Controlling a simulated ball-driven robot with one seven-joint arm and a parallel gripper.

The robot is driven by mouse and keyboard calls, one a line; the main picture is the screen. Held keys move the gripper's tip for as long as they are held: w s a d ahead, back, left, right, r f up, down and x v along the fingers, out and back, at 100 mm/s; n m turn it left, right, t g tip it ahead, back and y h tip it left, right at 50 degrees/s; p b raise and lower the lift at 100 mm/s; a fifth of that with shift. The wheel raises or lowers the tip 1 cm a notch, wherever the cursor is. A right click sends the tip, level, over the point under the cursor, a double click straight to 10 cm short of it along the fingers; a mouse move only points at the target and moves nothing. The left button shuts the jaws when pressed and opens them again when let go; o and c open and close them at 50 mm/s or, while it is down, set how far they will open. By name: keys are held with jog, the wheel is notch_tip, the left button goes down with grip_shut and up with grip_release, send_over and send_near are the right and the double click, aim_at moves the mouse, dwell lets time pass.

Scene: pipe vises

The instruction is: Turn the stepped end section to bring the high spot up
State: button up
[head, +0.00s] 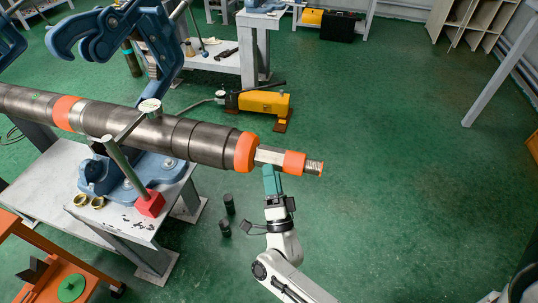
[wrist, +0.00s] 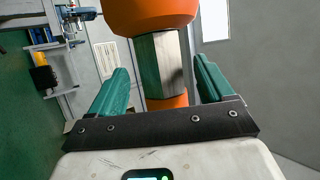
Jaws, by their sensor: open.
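A long dark stepped pipe (head: 150,130) lies across the vise, with orange collars on it. Its end section is a bright hex-sided part (head: 270,156) between a large orange collar (head: 246,152) and a smaller orange collar (head: 294,163), with a threaded tip (head: 315,168). My gripper (head: 271,172) is just below the hex part. In the wrist view, my open gripper (wrist: 162,66) has one green finger on each side of the hex part (wrist: 158,62), with gaps visible at both sides. No high-spot mark can be made out.
A blue vise (head: 130,180) stands on a grey bench (head: 50,190). A dial gauge (head: 149,106) sits at the pipe on a rod from a red base (head: 149,203). The floor to the right is clear.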

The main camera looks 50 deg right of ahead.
aim_at(269, 159)
jog(key=shift+p+x, duration=0.4)
jog(key=shift+x, duration=1.9)
jog(key=c, duration=1)
jog(key=shift+o, duration=0.2)
jog(key=shift+f, duration=0.1)
jog(key=shift+f+b, duration=0.2)
jog(key=shift+b, duration=0.75)
